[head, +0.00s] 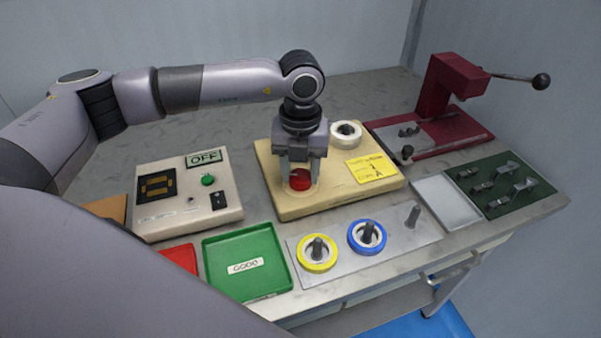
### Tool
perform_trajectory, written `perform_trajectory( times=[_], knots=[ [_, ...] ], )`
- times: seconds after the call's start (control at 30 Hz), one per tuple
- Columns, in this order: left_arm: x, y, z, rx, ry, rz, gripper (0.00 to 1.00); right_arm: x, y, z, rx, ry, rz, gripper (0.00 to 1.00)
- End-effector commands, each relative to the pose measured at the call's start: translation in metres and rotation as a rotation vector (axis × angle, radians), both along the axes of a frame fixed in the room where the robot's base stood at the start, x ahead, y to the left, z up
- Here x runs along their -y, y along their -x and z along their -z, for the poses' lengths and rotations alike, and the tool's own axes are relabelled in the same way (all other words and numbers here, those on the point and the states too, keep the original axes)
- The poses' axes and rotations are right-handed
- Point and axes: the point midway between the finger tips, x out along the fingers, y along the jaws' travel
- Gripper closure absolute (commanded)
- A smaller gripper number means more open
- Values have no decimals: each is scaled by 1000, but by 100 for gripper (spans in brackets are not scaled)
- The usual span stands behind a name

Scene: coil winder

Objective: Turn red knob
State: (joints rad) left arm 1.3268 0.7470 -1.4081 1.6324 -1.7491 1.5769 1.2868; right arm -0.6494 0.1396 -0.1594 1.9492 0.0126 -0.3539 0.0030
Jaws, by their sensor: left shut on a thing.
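The red knob (299,181) sits on the front left part of a cream-coloured base (330,203). My left gripper (299,172) points straight down over it, with a finger on each side. The left gripper is shut on the red knob, and the fingers hide part of its sides. A yellow note (371,169) lies on the base to the right, and a white ring on a post (345,134) stands behind it. My right gripper is not in view.
A control box (188,217) with an OFF display stands left. In front are a green tray (246,282), a red tray (180,257), and a plate with a yellow ring (317,265) and blue ring (354,245). A dark red lever press (440,85) stands back right.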

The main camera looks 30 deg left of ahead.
Motion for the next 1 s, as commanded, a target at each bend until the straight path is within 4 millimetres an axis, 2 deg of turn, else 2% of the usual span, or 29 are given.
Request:
perform_trajectory(
  times=[0.3, 0.5, 0.7, 1.0],
  knots=[
    [0, 0, 2, 1, 2, 290, 85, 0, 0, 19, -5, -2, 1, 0],
    [0, 0, 1, 0, 1, 441, 85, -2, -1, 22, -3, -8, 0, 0],
    [0, 0, 1, 0, 0, 547, 85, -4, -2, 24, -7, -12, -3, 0],
    [0, 0, 0, 0, 1, 616, 85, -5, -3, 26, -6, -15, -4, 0]
  ],
)
